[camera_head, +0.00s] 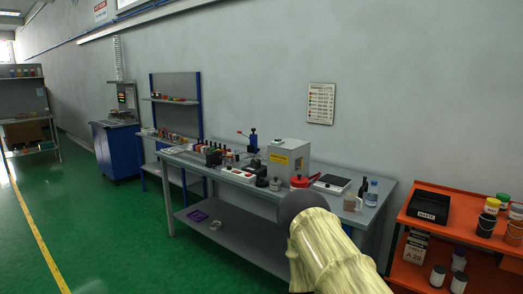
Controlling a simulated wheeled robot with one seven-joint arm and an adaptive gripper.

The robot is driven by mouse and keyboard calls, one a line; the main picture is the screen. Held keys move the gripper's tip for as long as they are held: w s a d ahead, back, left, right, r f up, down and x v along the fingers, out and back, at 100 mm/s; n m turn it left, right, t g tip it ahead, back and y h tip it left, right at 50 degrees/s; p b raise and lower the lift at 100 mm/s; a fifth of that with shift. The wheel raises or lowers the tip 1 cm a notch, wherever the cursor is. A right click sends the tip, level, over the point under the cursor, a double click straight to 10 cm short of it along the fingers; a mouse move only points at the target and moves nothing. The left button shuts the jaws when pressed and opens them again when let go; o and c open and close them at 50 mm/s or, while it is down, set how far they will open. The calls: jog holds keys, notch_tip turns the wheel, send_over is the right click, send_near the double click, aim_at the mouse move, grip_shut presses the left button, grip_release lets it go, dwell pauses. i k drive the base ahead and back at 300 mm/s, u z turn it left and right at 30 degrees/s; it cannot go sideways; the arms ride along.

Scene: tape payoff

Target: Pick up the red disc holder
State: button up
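A small red round thing (300,181) sits on the grey workbench (218,177), between the grey box and a flat dark-topped device. It may be the red disc holder, but it is too small to be sure. A pale yellow link of my arm (335,250) with a dark rounded end rises at the bottom, in front of the bench's right part. My gripper and its fingers do not show in this view.
A grey box with a yellow label (289,158) stands left of the red thing. Bottles and a beaker (351,202) stand to its right. An orange shelf (450,225) with jars is at the right. The green floor (110,235) is clear at the left.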

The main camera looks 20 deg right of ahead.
aim_at(224, 151)
jog(key=z, duration=0.5)
jog(key=i, duration=1.8)
